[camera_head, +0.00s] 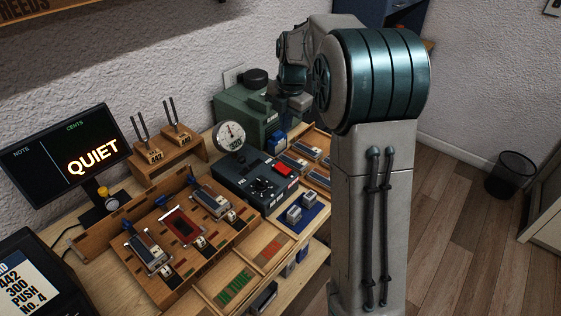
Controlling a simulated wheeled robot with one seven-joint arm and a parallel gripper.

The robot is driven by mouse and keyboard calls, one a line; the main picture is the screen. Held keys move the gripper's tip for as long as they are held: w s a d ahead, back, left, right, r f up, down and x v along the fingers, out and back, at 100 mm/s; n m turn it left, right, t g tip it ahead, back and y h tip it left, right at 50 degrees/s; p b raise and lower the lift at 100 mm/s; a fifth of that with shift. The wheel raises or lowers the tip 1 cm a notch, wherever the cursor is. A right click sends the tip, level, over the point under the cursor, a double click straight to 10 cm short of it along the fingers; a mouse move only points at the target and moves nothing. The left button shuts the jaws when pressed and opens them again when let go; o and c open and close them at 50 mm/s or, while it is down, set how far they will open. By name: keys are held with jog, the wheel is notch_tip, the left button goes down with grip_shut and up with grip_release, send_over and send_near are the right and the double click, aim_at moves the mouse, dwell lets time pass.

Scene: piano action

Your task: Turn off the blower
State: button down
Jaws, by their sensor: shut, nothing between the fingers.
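A dark blue control box (256,180) sits on the bench, with a black knob (263,185) and a red rocker switch (283,169) on top. A round dial gauge (230,135) stands at its back left. A green machine (246,113) with a black round cap stands behind it against the wall; it looks like the blower, but no label is legible. My gripper (298,102) is small and partly hidden, right of the green machine and above the bench, behind the red switch. It is shut and empty, apart from the switch.
A wooden rack (150,262) with several reed parts is at front left. A screen (62,155) reads QUIET. Tuning forks (140,127) stand on a wooden block at the back. My arm column hides the bench's right end.

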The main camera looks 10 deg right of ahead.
aim_at(281, 165)
dwell(0.4)
jog(key=f+p, duration=0.1)
jog(key=f, duration=0.3)
jog(key=w+f+p, duration=0.1)
jog(key=f, duration=0.4)
jog(key=a+f, duration=0.1)
jog(key=f, duration=0.3)
jog(key=shift+w+f+p, duration=0.2)
jog(key=shift+f+p, duration=0.2)
jog(key=shift+d+f, duration=0.1)
jog(key=shift+d, duration=0.05)
